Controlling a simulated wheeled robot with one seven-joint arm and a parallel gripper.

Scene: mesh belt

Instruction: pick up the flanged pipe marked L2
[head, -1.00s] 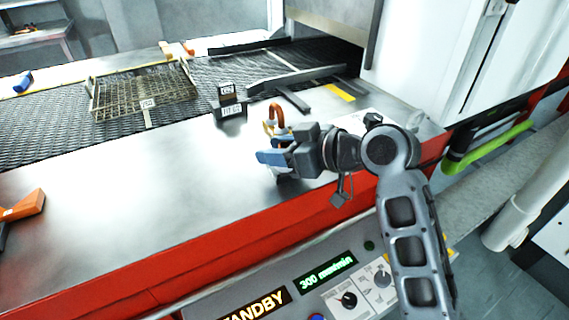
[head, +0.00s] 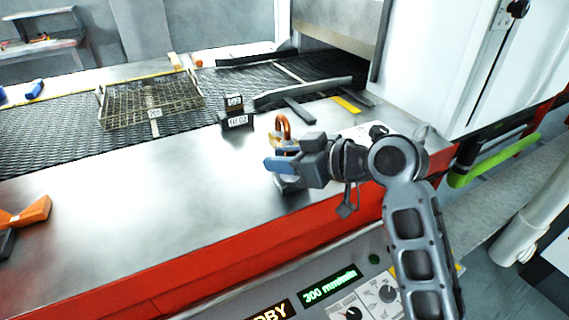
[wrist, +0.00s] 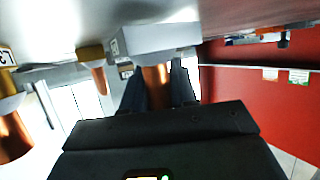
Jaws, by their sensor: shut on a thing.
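My gripper (head: 281,164) is low over the near metal deck, its blue fingertips pointing left. In the wrist view my gripper (wrist: 158,88) is shut on a copper pipe (wrist: 156,76) that has a pale grey flange block (wrist: 158,38) at its end. A tag on that block is too small to read, so I cannot confirm L2. A bent copper pipe (head: 284,126) shows just behind the fingers in the head view. In the wrist view another copper pipe (wrist: 12,136) stands at the left, near a tag that seems to read L3.
A wire basket (head: 150,104) rests on the mesh belt (head: 60,128). A dark tagged block (head: 235,118) stands at the belt's near edge. An orange part (head: 28,213) lies at the deck's left. The deck's (head: 150,195) middle is clear. Control panel below.

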